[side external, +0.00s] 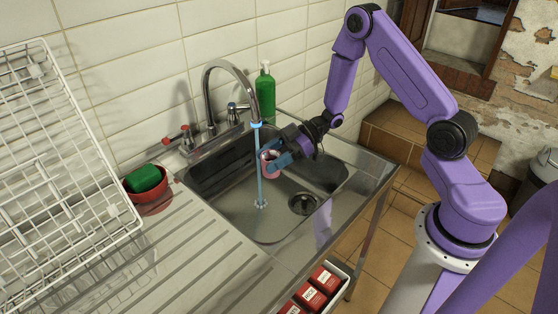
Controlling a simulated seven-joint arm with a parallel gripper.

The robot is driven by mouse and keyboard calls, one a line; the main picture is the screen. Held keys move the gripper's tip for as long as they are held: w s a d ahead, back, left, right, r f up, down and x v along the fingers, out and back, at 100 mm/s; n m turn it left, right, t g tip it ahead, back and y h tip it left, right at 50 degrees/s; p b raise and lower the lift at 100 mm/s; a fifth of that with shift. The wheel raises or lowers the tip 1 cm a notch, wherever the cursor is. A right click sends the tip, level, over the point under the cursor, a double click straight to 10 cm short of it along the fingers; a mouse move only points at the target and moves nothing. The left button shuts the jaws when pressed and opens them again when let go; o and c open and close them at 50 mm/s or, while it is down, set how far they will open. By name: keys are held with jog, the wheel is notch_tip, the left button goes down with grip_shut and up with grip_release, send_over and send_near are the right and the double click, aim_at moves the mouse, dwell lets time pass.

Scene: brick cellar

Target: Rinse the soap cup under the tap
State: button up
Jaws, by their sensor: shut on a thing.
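In the side external view, my gripper (275,155) is shut on a small pink soap cup (271,168) and holds it above the sink basin (235,215). White shows at the cup's top, but I cannot tell what it is. The tap (210,85) arches over the basin, and a blue stream of water (259,165) runs straight down from its spout to the basin floor. The cup is at the stream's right edge. I cannot tell whether the water enters it or passes beside it. The fingers hide part of the cup.
A green soap bottle (264,92) stands behind the sink. A red bowl with a green sponge (144,179) sits left of the basin. A white dish rack (60,170) fills the left side. Red boxes (318,285) stand below the front edge.

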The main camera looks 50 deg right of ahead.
jog(key=shift+w, duration=2.55)
jog(key=shift+s, duration=5.5)
notch_tip(320, 180, up, 12)
jog(key=shift+a, duration=0.15)
